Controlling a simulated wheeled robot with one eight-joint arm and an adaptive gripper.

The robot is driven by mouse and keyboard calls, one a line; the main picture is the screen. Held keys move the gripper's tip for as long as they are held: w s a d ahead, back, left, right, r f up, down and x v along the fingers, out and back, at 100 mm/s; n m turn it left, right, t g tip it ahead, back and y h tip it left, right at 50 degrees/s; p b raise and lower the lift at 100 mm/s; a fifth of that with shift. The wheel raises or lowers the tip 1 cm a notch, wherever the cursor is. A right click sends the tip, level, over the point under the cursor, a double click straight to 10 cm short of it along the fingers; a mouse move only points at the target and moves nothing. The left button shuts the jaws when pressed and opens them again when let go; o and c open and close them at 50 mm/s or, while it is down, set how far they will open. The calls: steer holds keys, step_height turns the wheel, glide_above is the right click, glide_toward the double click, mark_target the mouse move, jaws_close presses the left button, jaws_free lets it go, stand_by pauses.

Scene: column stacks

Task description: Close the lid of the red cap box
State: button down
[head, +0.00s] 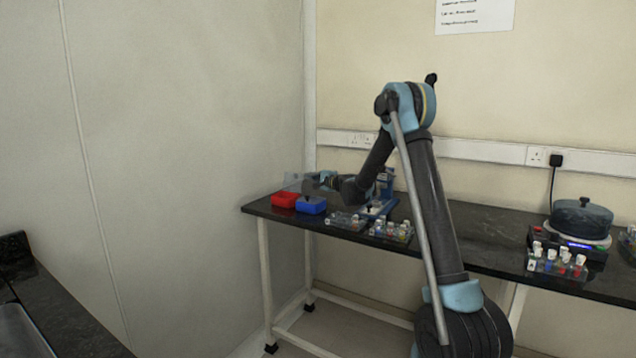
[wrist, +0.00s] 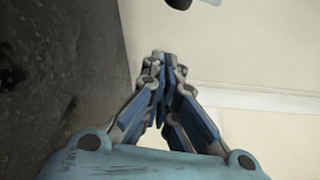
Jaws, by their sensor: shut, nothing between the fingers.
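The red cap box (head: 284,200) sits at the left end of the dark bench in the head view. A pale translucent panel (head: 293,184), perhaps its lid, stands tilted up behind it; it is too small to tell clearly. My gripper (head: 308,181) is just above and behind the two boxes, beside this panel; I cannot tell whether they touch. In the wrist view my gripper (wrist: 163,62) has its fingers together with nothing between them. The red box does not clearly show in the wrist view.
A blue box (head: 311,206) stands right beside the red one. Racks of capped vials (head: 392,231) stand farther right, near the front edge. A dark pot (head: 581,219) sits on a device at the far right. The wall corner is close at left.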

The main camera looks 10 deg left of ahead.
mark_target(294, 182)
steer(key=shift+w+a, duration=0.5)
steer(key=shift+a, duration=0.05)
steer(key=shift+s+a+r, duration=0.1)
steer(key=shift+s+a, duration=0.1)
steer(key=shift+s, duration=0.3)
steer(key=shift+s+a+r, duration=0.1)
steer(key=shift+s+a, duration=0.1)
steer(key=shift+s, duration=0.3)
steer(key=shift+s+a+r, duration=0.15)
steer(key=shift+s+a, duration=0.25)
steer(key=shift+s, duration=0.4)
